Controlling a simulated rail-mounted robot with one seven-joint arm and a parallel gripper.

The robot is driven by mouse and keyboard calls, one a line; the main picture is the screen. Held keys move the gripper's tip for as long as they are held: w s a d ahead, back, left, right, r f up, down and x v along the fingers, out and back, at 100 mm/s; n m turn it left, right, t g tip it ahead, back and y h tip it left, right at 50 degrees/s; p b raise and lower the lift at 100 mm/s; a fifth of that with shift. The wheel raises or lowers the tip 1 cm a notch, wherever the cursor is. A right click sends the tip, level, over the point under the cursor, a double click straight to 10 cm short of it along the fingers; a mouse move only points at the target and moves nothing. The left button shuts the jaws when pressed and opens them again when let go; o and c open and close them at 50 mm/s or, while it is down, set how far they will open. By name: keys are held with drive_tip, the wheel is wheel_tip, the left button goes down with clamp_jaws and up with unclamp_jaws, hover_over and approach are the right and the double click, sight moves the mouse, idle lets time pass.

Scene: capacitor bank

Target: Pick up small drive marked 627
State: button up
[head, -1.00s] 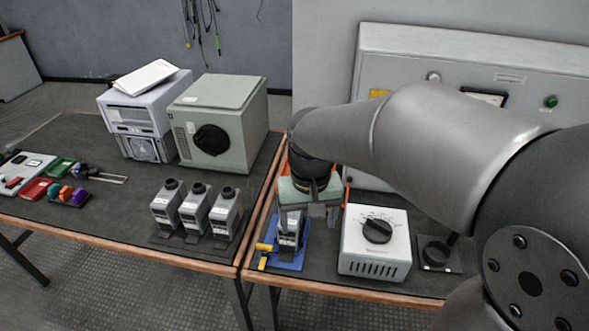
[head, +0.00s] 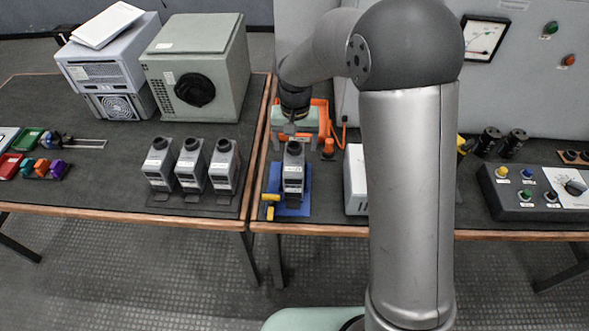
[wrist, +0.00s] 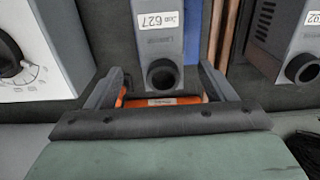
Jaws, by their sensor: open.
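The small drive marked 627 (wrist: 160,45) is a grey upright box with a black round knob and a white label. In the head view it is the single drive (head: 293,178) on the blue base (head: 291,206) at the left end of the right table. My gripper (wrist: 160,82) is open, with one finger on each side of the drive's knob end in the wrist view. A gap shows between the fingers and the drive, and contact cannot be seen. In the head view my gripper (head: 293,132) is just behind and above the drive's top; its fingers are hard to make out.
A white dial box (wrist: 35,50) stands beside the drive; my arm partly hides it in the head view. Three similar drives (head: 190,165) stand on the left table; one, its label ending in 92 (wrist: 300,50), shows in the wrist view. Yellow handles (head: 269,205) are beside the blue base.

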sight(294, 158)
drive_tip(key=shift+f, duration=0.7)
drive_tip(key=f, duration=0.2)
drive_tip(key=s+f+p, duration=0.1)
drive_tip(key=f, duration=0.1)
drive_tip(key=shift+a+f, duration=0.1)
drive_tip(key=shift+a, duration=0.05)
drive_tip(key=shift+w+f, duration=0.1)
drive_tip(key=shift+f, duration=0.45)
drive_tip(key=c, duration=1.4)
drive_tip(key=shift+r, duration=0.1)
drive_tip(key=shift+c, duration=0.5)
drive_tip(key=shift+r, duration=0.1)
